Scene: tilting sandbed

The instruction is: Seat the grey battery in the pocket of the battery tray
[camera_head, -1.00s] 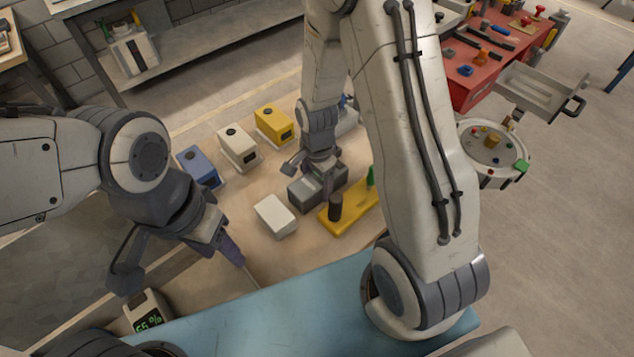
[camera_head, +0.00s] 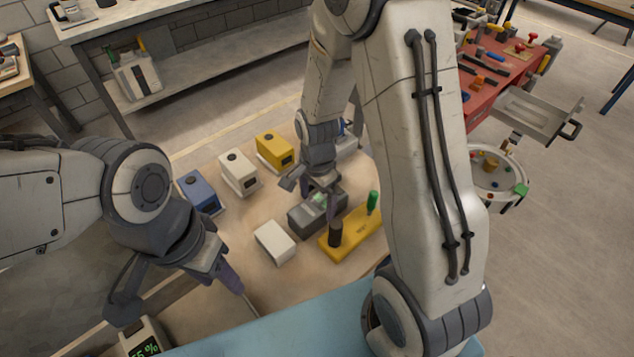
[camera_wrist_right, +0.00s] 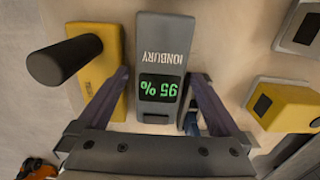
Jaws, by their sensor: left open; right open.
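The grey battery (camera_head: 302,216) stands on the sand-coloured bed near the middle of the head view. In the right wrist view the grey battery (camera_wrist_right: 160,40) shows IONBURY lettering and a green 95 % display. My right gripper (camera_head: 331,204) is open over it. In the wrist view its two fingers (camera_wrist_right: 158,80) lie on either side of the battery, not closed on it; I cannot tell how far down they reach. My left gripper (camera_head: 238,286) is open and empty at the lower left, apart from the battery. I cannot make out the battery tray's pocket for certain.
A yellow base (camera_head: 352,233) with a black post and a green handle stands close beside the battery. A low white block (camera_head: 273,243) lies to its left. Blue (camera_head: 197,193), white (camera_head: 239,173) and yellow (camera_head: 274,151) units stand behind. A display unit (camera_head: 143,340) sits lower left.

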